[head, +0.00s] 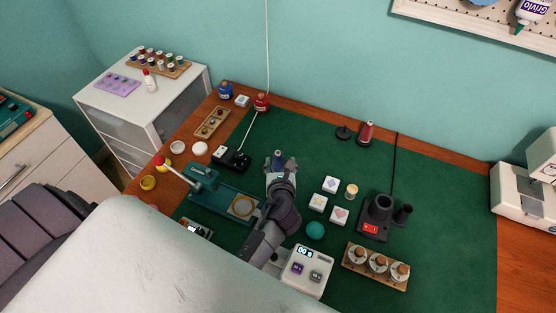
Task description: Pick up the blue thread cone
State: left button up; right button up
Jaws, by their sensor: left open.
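A small blue thread cone (277,156) stands on the green mat (315,150) near the middle of the head view. Only its upper part shows; its lower part is hidden behind my left gripper. My left gripper (281,166) is open, with its fingertips at either side of the cone. I cannot tell whether they touch it. My right gripper is not in view.
A red cone (366,132) stands farther back on the mat. A teal machine (215,192) and black box (232,158) are left.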

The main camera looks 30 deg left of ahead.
aim_at(278, 155)
pick_arm(q)
jog(key=shift+w+a+f, duration=0.1)
jog(key=shift+w+a, duration=0.35)
jog(key=shift+w, duration=0.05)
jog(key=x, duration=0.4)
jog(key=shift+a, duration=0.3)
grip_shut()
